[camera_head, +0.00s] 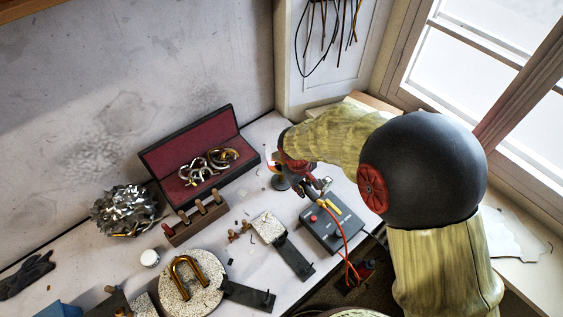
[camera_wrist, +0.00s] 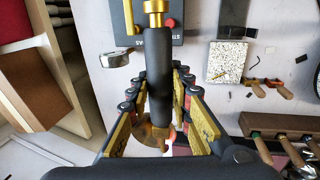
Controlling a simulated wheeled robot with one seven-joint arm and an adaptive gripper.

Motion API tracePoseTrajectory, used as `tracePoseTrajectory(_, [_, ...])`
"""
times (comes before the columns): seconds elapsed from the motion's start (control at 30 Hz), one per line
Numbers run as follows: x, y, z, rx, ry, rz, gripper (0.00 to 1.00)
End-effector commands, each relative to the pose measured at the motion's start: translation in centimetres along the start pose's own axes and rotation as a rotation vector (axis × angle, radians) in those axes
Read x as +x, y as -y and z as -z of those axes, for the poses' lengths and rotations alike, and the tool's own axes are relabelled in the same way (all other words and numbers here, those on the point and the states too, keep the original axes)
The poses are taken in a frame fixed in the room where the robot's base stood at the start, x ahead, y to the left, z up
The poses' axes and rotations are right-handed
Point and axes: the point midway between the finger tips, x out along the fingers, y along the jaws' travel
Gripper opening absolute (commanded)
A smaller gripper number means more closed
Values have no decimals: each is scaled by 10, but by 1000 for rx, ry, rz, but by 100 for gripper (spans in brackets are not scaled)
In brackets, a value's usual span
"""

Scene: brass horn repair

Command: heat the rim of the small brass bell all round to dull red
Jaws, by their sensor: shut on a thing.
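My gripper (camera_head: 303,178) is at the right end of the bench, left of the window. In the wrist view its yellow-padded fingers (camera_wrist: 160,110) are shut on a dark handle (camera_wrist: 159,75) with a brass end (camera_wrist: 155,8). The handle looks like a torch. A copper-coloured rounded thing (camera_wrist: 150,133) shows between the fingers behind the handle; I cannot tell whether it is the small brass bell. In the head view a grey round base (camera_head: 280,184) stands beside my gripper, and the area above it is mostly hidden. No glowing rim is clear.
A grey control box (camera_head: 331,232) with a red knob and red hose (camera_head: 347,245) stands near my gripper. Left are a pale block (camera_head: 268,222), a tool rack (camera_head: 196,226), an open red-lined case (camera_head: 226,188) and a round slab (camera_head: 186,297) bearing a brass U-tube (camera_head: 181,262).

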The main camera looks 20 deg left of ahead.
Motion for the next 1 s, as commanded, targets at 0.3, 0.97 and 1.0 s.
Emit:
tracePoseTrajectory(0.3, [0,0,0,0,-1,0,0])
tracePoseTrajectory(0.97, [-1,-1,-33,1,-2,0,0])
tracePoseTrajectory(1.0, [0,-1,-36,1,-1,0,0])
